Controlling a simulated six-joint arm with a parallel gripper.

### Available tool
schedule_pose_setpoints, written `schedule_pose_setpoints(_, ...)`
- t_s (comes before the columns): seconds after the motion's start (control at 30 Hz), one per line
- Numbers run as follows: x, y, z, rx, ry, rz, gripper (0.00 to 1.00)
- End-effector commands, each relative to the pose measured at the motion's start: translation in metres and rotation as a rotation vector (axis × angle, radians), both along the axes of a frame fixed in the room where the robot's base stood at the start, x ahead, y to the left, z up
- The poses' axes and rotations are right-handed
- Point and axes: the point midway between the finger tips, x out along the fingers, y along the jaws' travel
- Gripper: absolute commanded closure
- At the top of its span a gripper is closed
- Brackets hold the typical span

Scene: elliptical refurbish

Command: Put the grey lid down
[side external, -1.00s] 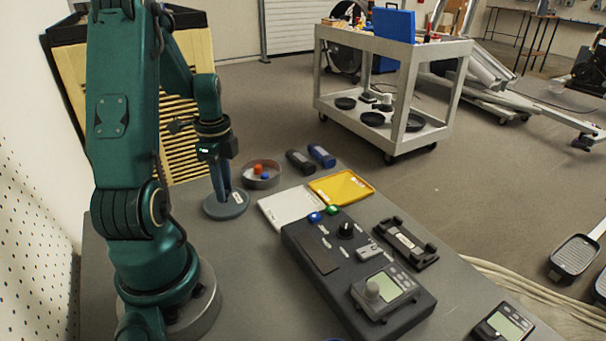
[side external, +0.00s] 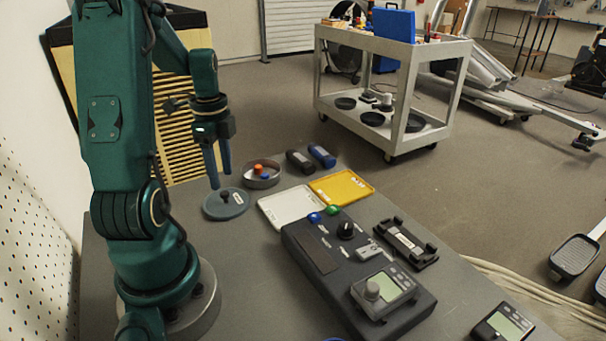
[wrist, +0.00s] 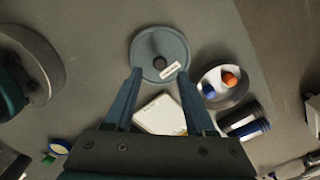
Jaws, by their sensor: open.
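The grey lid (side external: 226,204) is a round blue-grey disc with a dark knob and a small white label. It lies flat on the table to the left of the white tray. My gripper (side external: 220,181) is open and empty above the lid, its fingers pointing down and clear of the knob.
A round bowl (side external: 262,183) holding orange and blue pieces stands close behind the lid. A white tray (side external: 290,209), a yellow tray (side external: 342,185) and a dark console (side external: 329,265) lie to the right. Two bottles lie behind. Bare table lies in front of the lid.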

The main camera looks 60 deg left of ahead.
Motion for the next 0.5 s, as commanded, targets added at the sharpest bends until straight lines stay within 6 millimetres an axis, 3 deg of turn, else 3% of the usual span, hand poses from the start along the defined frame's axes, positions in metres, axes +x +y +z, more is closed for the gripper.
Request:
schedule_pose_setpoints(0.2, 0.001, 0.001, 0.046, 0.006, -0.004, 0.000, 0.45)
schedule_pose_setpoints(0.5, 0.000, -0.001, 0.077, 0.001, -0.001, 0.001, 0.45)
